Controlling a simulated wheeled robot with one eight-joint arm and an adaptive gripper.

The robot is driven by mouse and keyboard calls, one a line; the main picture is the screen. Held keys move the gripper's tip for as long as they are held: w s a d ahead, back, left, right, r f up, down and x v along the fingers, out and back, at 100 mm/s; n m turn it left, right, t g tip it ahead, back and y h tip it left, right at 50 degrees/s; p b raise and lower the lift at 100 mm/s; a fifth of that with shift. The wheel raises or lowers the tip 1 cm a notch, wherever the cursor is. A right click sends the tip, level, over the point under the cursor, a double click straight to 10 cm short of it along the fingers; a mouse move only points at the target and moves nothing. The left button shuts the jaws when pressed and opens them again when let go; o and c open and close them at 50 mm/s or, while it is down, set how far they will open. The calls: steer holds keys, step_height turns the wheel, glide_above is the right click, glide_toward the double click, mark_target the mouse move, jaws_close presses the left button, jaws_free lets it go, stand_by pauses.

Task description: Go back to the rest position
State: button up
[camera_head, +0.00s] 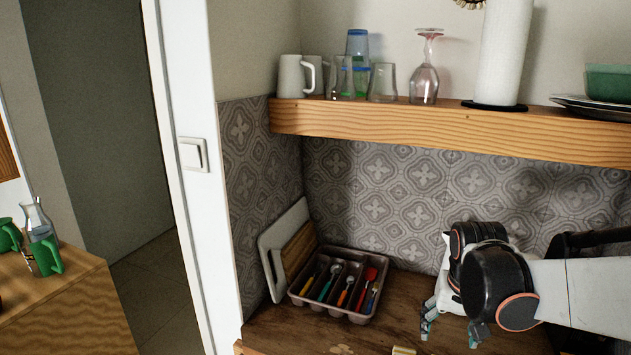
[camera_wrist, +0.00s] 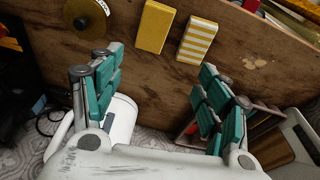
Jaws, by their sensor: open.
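My gripper (camera_head: 453,330) hangs low over the wooden counter (camera_head: 300,332) at the right of the head view, in front of the patterned tile wall. In the wrist view my gripper (camera_wrist: 162,62) has its two teal-padded fingers spread wide apart, with nothing between them. Beyond the fingertips, a plain yellow block (camera_wrist: 155,27) and a yellow-and-white striped block (camera_wrist: 198,40) lie on the counter, apart from the fingers. A white rounded object (camera_wrist: 122,118) shows partly behind the left finger; I cannot tell what it is.
A cutlery tray (camera_head: 335,312) and leaning cutting boards (camera_head: 272,258) stand left of my gripper. Above, a wooden shelf (camera_head: 430,122) holds mugs, glasses and a paper towel roll (camera_head: 499,55). A gold disc (camera_wrist: 84,18) lies at the wrist view's upper left. Bare counter lies around the blocks.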

steer(key=s+a+r+n+t, duration=0.1)
steer(key=s+a+r+t, duration=0.1)
steer(key=s, duration=0.4)
steer(key=s+a+r+n+t+y, duration=0.1)
steer(key=s+a+r+n+t, duration=0.1)
steer(key=s+a, duration=0.3)
steer(key=shift+s+a+r+n+t+b, duration=0.3)
steer(key=shift+s+a+r+t, duration=0.1)
steer(key=shift+s+r, duration=0.55)
steer(key=shift+o, duration=0.5)
steer(key=shift+a, duration=0.1)
